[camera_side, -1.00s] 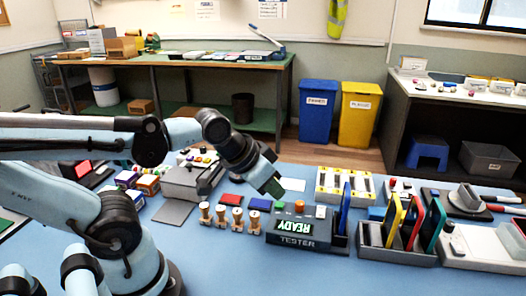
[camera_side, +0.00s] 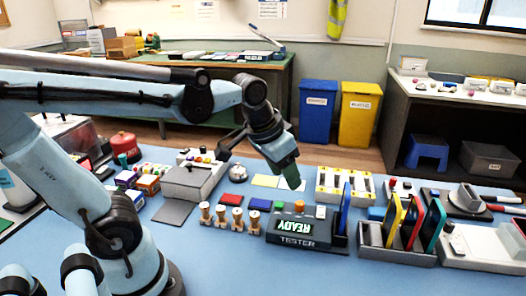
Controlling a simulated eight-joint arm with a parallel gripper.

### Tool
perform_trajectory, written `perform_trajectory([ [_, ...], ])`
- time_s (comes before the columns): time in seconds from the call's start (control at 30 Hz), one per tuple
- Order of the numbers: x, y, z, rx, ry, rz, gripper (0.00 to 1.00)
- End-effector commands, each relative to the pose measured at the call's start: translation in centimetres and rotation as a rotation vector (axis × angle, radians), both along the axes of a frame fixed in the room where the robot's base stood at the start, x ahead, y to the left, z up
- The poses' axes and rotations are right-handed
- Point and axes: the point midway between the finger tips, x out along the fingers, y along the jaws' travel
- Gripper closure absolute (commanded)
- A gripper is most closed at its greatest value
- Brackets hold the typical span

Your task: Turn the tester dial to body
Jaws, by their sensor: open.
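The tester (camera_side: 290,240) is a dark grey box on the blue table, with a lit green READY screen (camera_side: 295,227) that reads upside down and the word TESTER on its front. A small orange-brown knob (camera_side: 299,206) stands on its top and may be the dial; its setting is too small to read.
Several wooden pegs (camera_side: 221,214) stand left of the tester. A rack (camera_side: 372,240) with yellow, red and green upright phones stands at the right, and a blue phone (camera_side: 344,208) stands close to the tester. A grey box (camera_side: 190,180) lies left. Bare blue table lies in front.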

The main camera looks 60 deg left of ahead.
Motion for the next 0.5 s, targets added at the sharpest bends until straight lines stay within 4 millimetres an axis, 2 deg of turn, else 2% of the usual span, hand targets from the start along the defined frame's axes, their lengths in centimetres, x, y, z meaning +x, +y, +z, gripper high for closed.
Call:
perform_trajectory([
  [0.03,1.0,0.3,0.4,0.001,0.041,0.002,0.50],
  [0.3,4.9,1.6,0.7,-0.003,0.260,0.002,0.50],
  [0.5,6.8,2.3,0.2,-0.010,0.373,0.002,0.50],
])
